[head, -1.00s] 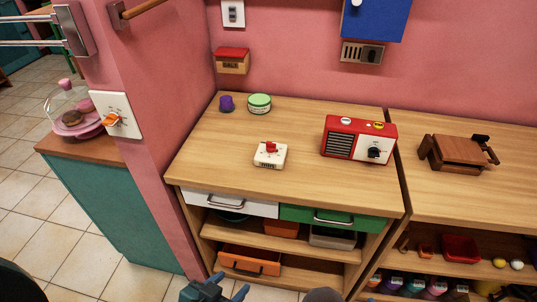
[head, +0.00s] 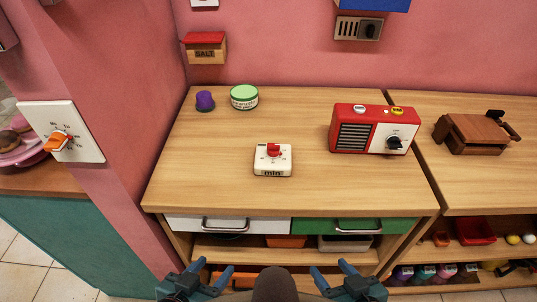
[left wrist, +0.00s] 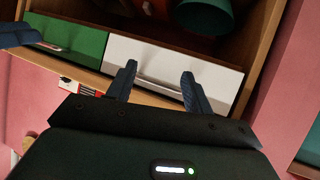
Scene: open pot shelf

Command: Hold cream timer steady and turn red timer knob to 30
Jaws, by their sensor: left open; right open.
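The cream timer (head: 272,160) stands on the wooden counter, with "min" on its front edge. Its red knob (head: 273,149) is on top; the dial numbers are too small to read. My left gripper (head: 215,273) is open and empty, low in front of the counter's drawers. In the left wrist view the left gripper (left wrist: 160,85) shows its two fingers apart before the white drawer. My right gripper (head: 332,274) is open and empty, to the right at about the same height. Both grippers are apart from the timer, below and in front of the counter top.
The counter top (head: 205,180) is clear around the timer. White (head: 235,225) and green (head: 352,226) drawers with handles face me.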

